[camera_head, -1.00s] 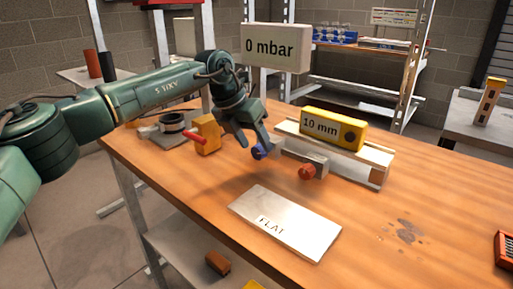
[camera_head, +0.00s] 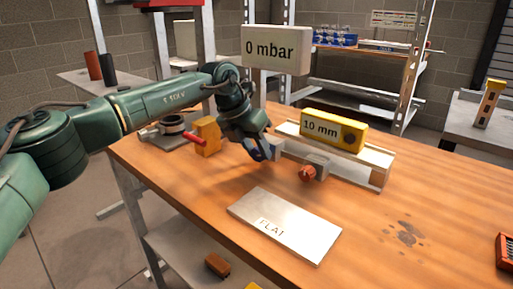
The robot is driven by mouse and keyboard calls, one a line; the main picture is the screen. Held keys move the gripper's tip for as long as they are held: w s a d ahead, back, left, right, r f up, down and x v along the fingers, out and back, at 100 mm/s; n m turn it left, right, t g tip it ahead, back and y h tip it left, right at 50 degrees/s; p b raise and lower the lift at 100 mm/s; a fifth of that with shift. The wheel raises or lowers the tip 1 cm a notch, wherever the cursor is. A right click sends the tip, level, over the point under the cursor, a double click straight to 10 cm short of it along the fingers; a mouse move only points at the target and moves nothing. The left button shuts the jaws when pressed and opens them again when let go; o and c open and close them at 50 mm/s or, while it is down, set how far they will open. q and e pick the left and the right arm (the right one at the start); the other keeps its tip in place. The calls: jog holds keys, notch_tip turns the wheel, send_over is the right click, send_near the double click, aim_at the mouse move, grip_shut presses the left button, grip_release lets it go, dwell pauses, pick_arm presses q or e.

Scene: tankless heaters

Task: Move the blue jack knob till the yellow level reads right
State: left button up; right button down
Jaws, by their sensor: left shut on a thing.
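The yellow level (camera_head: 333,131) reads "10 mm" and sits on a pale rail (camera_head: 371,160) at the back of the bench. The blue jack knob (camera_head: 259,153) is at the left front of the rail and is partly hidden by my fingers. My left gripper (camera_head: 262,151) is shut on the blue knob. A red knob (camera_head: 307,174) is on the front of the grey block to the right of it. My right gripper is not in view.
A sign reading "0 mbar" (camera_head: 276,49) stands behind the rail. A yellow block with a red lever (camera_head: 207,136) is left of my gripper. A metal plate marked "FLAT" (camera_head: 285,226) lies in front. The bench's right side is mostly clear.

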pick_arm(q)
jog(key=shift+c, duration=0.4)
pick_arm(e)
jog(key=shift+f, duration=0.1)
pick_arm(q)
jog(key=shift+s+d+m+t+y+b, duration=0.2)
jog(key=shift+m+t+y+b, duration=0.1)
jog(key=shift+t+y+b, duration=0.6)
jog(key=shift+d+f+t+y+b, duration=0.15)
jog(key=shift+t+y+b, duration=0.35)
jog(key=shift+y+b, duration=0.4)
jog(key=shift+m+b, duration=0.3)
jog(key=shift+s+d+t+y+b, duration=0.1)
jog(key=shift+s+t+y+b, duration=0.05)
jog(key=shift+t+y+b, duration=0.6)
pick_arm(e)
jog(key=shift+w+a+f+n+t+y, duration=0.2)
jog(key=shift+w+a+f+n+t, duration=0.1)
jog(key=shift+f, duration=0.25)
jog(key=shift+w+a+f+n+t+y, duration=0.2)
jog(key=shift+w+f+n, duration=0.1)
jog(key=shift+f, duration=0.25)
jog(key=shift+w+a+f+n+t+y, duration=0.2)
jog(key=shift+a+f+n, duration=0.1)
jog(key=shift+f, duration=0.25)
